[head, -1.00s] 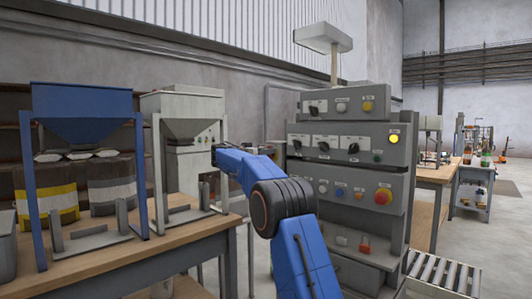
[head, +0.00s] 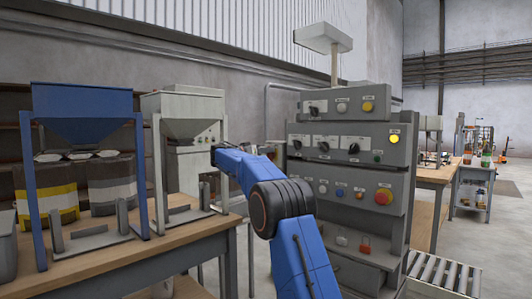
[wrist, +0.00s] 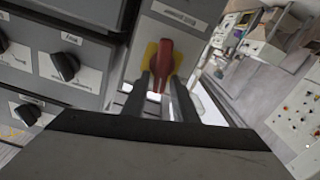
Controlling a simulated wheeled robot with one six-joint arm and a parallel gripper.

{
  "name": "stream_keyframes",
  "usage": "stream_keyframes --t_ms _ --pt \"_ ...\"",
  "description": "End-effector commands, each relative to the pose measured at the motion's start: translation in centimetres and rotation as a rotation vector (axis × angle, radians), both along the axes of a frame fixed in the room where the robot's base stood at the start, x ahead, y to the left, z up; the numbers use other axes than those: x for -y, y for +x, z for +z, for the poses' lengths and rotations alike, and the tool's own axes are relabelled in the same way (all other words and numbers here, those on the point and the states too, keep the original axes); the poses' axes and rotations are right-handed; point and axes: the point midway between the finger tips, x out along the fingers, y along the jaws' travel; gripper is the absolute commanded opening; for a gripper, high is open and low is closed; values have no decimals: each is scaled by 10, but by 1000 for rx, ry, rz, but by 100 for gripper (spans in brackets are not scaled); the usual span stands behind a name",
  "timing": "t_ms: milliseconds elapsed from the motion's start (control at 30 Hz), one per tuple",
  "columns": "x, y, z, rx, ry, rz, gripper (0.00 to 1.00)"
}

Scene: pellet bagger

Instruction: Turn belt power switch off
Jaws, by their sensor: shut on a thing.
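In the wrist view, a red switch handle (wrist: 163,62) sits on a yellow backing plate (wrist: 151,54) on a grey panel face, with a white label above it that I cannot read. My gripper (wrist: 161,84) has its two dark fingers on either side of the handle, shut on it. The handle looks roughly in line with the fingers. In the head view, my blue arm reaches to the left side of the grey control cabinet (head: 350,140). The handle and the fingertips cannot be made out there.
Black rotary knobs (wrist: 65,66) are on the neighbouring panel in the wrist view. In the head view, the cabinet front carries knobs, lamps and a red button (head: 383,196). A wooden bench (head: 110,262) with hoppers stands left. A roller conveyor (head: 440,275) is at lower right.

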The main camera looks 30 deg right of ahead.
Motion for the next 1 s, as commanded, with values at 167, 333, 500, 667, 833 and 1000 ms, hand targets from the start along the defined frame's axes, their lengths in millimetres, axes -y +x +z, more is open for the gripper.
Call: stream_keyframes --t_ms 167,333,500,667,833,1000 --pt "-1 3 -3 -153 -53 0 3" --pt "-2 6 -5 -306 -108 -1 3" --pt "-3 9 -7 -458 -163 -1 3" --pt "-4 11 -9 -602 -215 -1 3" --pt "-4 13 -12 -753 -269 -1 3" --pt "-5 14 -15 -904 -324 -1 3"
